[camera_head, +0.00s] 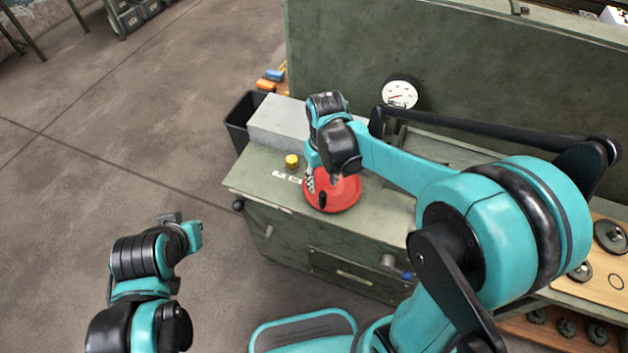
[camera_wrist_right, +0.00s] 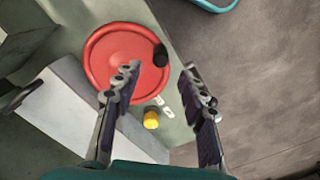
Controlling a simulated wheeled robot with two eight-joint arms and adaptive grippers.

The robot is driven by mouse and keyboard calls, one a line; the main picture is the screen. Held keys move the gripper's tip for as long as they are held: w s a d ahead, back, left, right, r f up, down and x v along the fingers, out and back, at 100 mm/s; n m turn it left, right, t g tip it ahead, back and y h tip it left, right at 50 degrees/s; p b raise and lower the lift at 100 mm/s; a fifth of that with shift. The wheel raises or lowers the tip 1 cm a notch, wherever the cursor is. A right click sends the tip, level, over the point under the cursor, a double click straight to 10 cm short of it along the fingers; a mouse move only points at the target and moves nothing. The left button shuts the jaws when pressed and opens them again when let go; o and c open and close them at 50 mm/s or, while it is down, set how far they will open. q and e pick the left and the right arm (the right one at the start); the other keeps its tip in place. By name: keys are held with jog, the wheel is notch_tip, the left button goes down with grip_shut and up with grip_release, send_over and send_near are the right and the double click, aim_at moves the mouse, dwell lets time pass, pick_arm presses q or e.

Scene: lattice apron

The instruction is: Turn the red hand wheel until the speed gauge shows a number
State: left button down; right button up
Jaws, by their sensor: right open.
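The red hand wheel (camera_head: 345,194) lies flat on top of the green machine, with a black knob (camera_head: 322,201) near its rim. In the right wrist view, the wheel (camera_wrist_right: 105,60) shows with its knob (camera_wrist_right: 160,56) between the lines of the two fingers. My right gripper (camera_head: 311,181) is open over the wheel's left part; in its wrist view (camera_wrist_right: 163,78) nothing is between the fingertips. I cannot tell whether it touches the knob. The speed gauge (camera_head: 399,95) has a white dial; its marks are too small to read. My left gripper (camera_head: 180,226) is away from the machine, its fingers unclear.
A yellow knob (camera_head: 291,161) and small pale labels sit on the machine top (camera_head: 260,187) beside the wheel. A grey block (camera_head: 277,122) stands behind them, with a black bin (camera_head: 238,124) to its left.

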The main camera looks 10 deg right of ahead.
aim_at(323, 194)
notch_tip(323, 194, down, 7)
jog(key=b, duration=0.2)
jog(key=shift+s+f+b, duration=0.15)
jog(key=shift+f+b, duration=0.05)
jog(key=shift+b, duration=0.15)
jog(key=shift+c, duration=0.4)
grip_shut()
